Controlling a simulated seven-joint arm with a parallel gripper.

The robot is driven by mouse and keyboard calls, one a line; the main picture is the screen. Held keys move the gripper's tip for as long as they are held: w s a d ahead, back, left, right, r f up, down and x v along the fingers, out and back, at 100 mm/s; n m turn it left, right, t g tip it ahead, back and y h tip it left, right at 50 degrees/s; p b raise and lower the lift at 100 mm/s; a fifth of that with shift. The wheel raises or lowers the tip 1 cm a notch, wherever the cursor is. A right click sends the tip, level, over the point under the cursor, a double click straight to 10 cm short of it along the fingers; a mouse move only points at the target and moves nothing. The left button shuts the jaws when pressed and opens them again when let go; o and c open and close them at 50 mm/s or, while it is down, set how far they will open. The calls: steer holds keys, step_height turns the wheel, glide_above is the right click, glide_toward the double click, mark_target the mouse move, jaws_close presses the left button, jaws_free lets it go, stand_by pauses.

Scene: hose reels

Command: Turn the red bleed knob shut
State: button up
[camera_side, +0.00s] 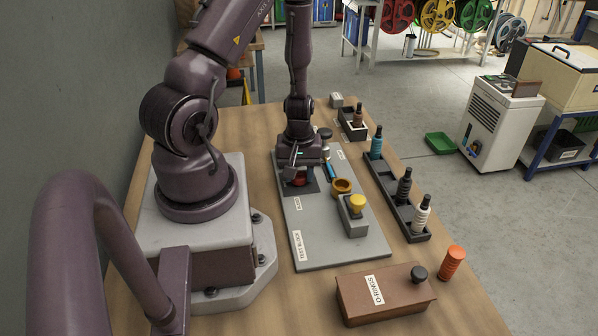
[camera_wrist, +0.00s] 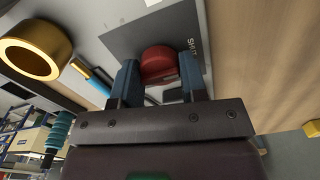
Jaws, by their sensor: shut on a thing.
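The red bleed knob (camera_side: 300,179) sits on a dark square plate on the grey test block (camera_side: 335,245). In the wrist view the red knob (camera_wrist: 159,64) lies between the two blue-grey fingers of my gripper (camera_wrist: 160,80), and the word SHUT is printed on the dark plate (camera_wrist: 195,45) to its right. My gripper (camera_side: 300,168) points down over the knob in the side view and is shut on it. The fingers hide the knob's sides, and I cannot tell how far it is turned.
A brass ring (camera_side: 342,186) and a yellow-capped valve (camera_side: 356,204) stand on the block close by. A rack of fittings (camera_side: 408,205) is to the right. A brown O-rings box (camera_side: 384,292) and an orange stack (camera_side: 452,262) are at the front. Bare bench lies between.

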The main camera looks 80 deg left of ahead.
mark_target(298, 174)
stand_by(0.3)
steer(key=o, duration=0.9)
steer(key=shift+r, duration=0.1)
step_height(298, 174, up, 13)
steer(key=shift+f, duration=0.15)
steer(key=d+r+m+t, duration=0.2)
steer(key=d+r+m, duration=0.3)
steer(key=d+r, duration=0.1)
steer(key=d+r+m+t, duration=0.1)
steer(key=d+r+m, duration=0.4)
steer(key=r, duration=0.2)
steer(key=d+r+m+t, duration=0.2)
steer(key=d+r+m, duration=0.3)
steer(key=d+r, duration=0.1)
steer(key=shift+d+r+m+t, duration=0.3)
steer(key=shift+r+m, duration=0.1)
steer(key=shift+r, duration=0.3)
